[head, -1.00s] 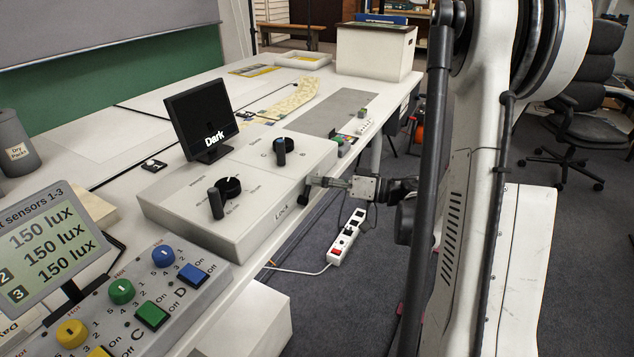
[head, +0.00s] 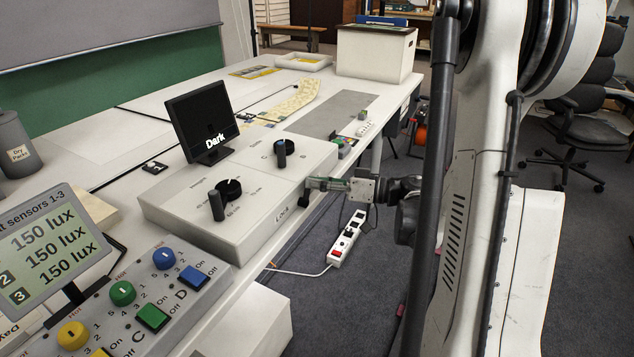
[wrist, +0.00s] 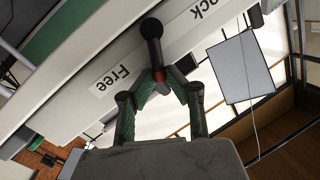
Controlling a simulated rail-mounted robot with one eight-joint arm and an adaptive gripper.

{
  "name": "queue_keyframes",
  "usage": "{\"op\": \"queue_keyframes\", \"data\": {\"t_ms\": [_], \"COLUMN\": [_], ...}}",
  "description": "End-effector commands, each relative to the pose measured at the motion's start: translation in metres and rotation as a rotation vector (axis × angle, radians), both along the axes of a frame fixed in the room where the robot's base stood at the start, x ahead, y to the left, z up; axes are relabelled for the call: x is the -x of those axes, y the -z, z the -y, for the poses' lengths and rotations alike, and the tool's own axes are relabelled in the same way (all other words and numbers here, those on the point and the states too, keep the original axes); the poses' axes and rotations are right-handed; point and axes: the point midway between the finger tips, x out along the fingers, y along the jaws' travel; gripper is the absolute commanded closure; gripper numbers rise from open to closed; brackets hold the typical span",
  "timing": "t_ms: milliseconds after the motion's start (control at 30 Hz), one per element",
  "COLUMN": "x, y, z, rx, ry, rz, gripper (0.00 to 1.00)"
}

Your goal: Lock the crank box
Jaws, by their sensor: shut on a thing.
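The crank box (head: 238,223) is a pale box on the near edge of the table, with two dark crank knobs on top and the word Lock on its front side. My gripper (head: 310,184) is at the right end of that front side. In the wrist view my gripper (wrist: 163,78) is shut on a dark lever (wrist: 151,30) with a round black end and a red band near the fingertips. The lever lies between the printed words Free (wrist: 112,80) and Lock (wrist: 212,12).
A control panel (head: 150,290) with coloured knobs is at the near left. A power strip (head: 346,238) lies below the table edge.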

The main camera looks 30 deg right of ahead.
Motion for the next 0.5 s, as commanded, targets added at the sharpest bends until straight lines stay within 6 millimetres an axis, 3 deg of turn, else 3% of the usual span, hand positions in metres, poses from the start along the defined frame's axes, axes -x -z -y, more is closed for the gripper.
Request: {"op": "queue_keyframes", "data": {"t_ms": [500], "x": [0.013], "y": [-0.008], "z": [-0.024], "rx": [0.411], "ry": [-0.001], "rz": [0.234], "gripper": [1.00]}}
